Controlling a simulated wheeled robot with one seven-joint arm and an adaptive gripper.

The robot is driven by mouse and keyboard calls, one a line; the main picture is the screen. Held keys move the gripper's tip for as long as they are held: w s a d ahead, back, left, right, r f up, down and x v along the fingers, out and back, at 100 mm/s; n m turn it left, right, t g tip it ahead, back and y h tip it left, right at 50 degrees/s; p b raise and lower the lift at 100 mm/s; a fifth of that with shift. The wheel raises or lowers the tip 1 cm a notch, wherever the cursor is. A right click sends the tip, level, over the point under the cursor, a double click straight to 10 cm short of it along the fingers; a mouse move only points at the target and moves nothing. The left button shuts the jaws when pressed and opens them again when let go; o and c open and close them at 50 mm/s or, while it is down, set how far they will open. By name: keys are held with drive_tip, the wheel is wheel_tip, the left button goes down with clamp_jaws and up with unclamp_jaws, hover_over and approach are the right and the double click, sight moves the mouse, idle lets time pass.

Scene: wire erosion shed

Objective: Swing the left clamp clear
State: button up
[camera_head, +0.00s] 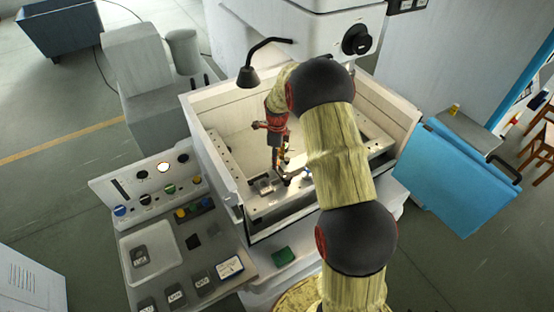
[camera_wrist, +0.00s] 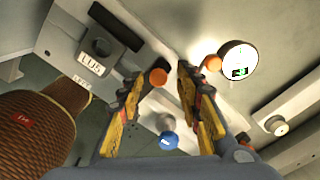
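In the wrist view, a grey block labelled "LUS" (camera_wrist: 92,66) sits on a pale rail with a round dark hole in it. A black bar (camera_wrist: 117,28) lies across its upper side and may be the left clamp; I cannot tell for sure. In the head view, a small block with a dark bar (camera_head: 262,185) lies in the open tank, left of my gripper. My gripper (camera_wrist: 185,72) is open, its yellow-and-black fingers apart with nothing held between them. In the head view, my gripper (camera_head: 283,172) hangs low inside the tank, its tips partly hard to see.
The tank's pale walls (camera_head: 222,165) surround my gripper. A round dial (camera_wrist: 238,60) and a blue knob (camera_wrist: 168,140) are near the fingers. A brown woven-looking cylinder (camera_wrist: 38,128) fills the lower left. A control panel (camera_head: 150,190) stands left of the tank; a black lamp (camera_head: 248,77) overhangs it.

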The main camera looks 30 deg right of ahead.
wheel_tip(320, 180, up, 12)
idle(0.7)
idle(0.5)
